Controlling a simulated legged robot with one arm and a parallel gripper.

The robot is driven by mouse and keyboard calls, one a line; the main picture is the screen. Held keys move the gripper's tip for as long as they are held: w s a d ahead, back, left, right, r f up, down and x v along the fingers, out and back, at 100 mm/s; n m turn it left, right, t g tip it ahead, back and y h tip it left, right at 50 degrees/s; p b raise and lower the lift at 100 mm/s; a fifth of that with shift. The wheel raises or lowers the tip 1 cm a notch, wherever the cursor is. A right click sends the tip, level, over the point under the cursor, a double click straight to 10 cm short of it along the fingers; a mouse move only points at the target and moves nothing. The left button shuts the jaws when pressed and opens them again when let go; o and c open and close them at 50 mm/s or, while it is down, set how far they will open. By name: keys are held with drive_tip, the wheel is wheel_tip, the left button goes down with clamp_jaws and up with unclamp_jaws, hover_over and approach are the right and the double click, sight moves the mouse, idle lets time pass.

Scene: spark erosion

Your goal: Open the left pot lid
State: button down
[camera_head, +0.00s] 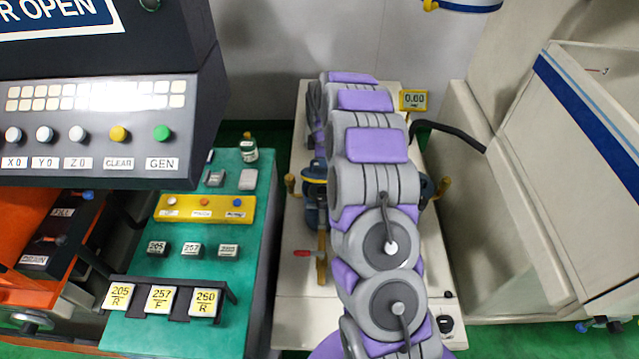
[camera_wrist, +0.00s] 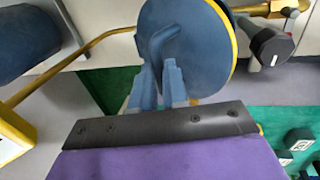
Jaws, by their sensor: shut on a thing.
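The blue round lid (camera_wrist: 205,45) with a yellow rim fills the upper middle of the wrist view, its face towards the camera. My gripper (camera_wrist: 168,72) is shut on the lid's blue bent handle (camera_wrist: 172,38). In the head view a dark blue pot (camera_head: 314,196) shows just left of my arm, with a yellow side handle (camera_head: 290,183). My arm covers much of this area, so my gripper and the lid cannot be made out there. Whether the lid is clear of its pot cannot be told.
A second dark blue part (camera_head: 427,188) with a yellow handle (camera_head: 443,187) shows right of my arm. A red-tipped lever (camera_head: 302,253) lies close to my arm.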

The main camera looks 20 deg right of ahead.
drive_tip(key=shift+w, duration=0.15)
drive_tip(key=shift+w+d+r+p, duration=0.2)
drive_tip(key=shift+w+d+p, duration=0.05)
drive_tip(key=shift+w, duration=0.25)
drive_tip(key=shift+w+d+r+p, duration=0.2)
drive_tip(key=shift+w+d+p, duration=0.05)
drive_tip(key=shift+w, duration=0.35)
drive_tip(key=shift+w+d+r, duration=0.15)
drive_tip(key=shift+w, duration=0.15)
drive_tip(key=shift+w+d+r+p, duration=0.1)
drive_tip(key=shift+w+d+p, duration=0.25)
drive_tip(key=shift+w, duration=0.5)
drive_tip(key=shift+w+d, duration=0.1)
drive_tip(key=shift+w, duration=0.05)
drive_tip(key=shift+w+d+p, duration=0.15)
drive_tip(key=shift+w+d, duration=0.05)
drive_tip(key=shift+w, duration=0.3)
drive_tip(key=shift+w+d+p, duration=0.15)
drive_tip(key=shift+w+d, duration=0.05)
drive_tip(key=shift+w, duration=0.4)
